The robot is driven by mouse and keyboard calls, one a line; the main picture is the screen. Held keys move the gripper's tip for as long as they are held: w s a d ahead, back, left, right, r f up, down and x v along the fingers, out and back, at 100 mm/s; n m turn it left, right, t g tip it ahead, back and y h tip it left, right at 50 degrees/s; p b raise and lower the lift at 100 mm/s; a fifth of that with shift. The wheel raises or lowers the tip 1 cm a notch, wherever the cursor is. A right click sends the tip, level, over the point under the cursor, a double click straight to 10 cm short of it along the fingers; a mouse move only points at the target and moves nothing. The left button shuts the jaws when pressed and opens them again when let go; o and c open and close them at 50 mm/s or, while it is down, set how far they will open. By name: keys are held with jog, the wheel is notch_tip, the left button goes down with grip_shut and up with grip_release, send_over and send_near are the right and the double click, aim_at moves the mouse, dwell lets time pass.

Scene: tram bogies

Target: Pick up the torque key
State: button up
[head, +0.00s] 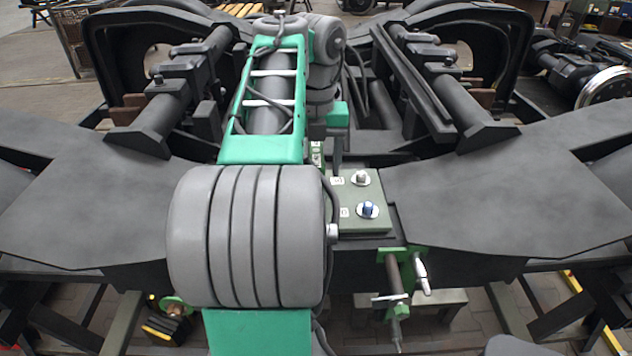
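A grey-green panel (376,190) sits in the middle of the dark bogie frame, partly hidden by my arm. It bears a round silver fitting with a pale knob (361,178) and, nearer, one with a blue knob (368,209), with small white labels beside them. I cannot tell which item, if any, is the torque key. My green and grey arm reaches forward over the left part of the panel. At its far end a dark narrow piece, apparently part of my gripper (337,152), points down by the panel's back edge. Its fingertips and anything between them are not clear.
Broad dark bogie beams (500,195) spread left and right of the panel. A green clamp with metal rods (398,283) hangs on the near side. A yellow-and-black item (166,329) is low at left. A wheel (606,88) stands at far right.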

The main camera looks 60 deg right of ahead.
grip_shut()
dwell(0.6)
jog(key=shift+r, duration=0.1)
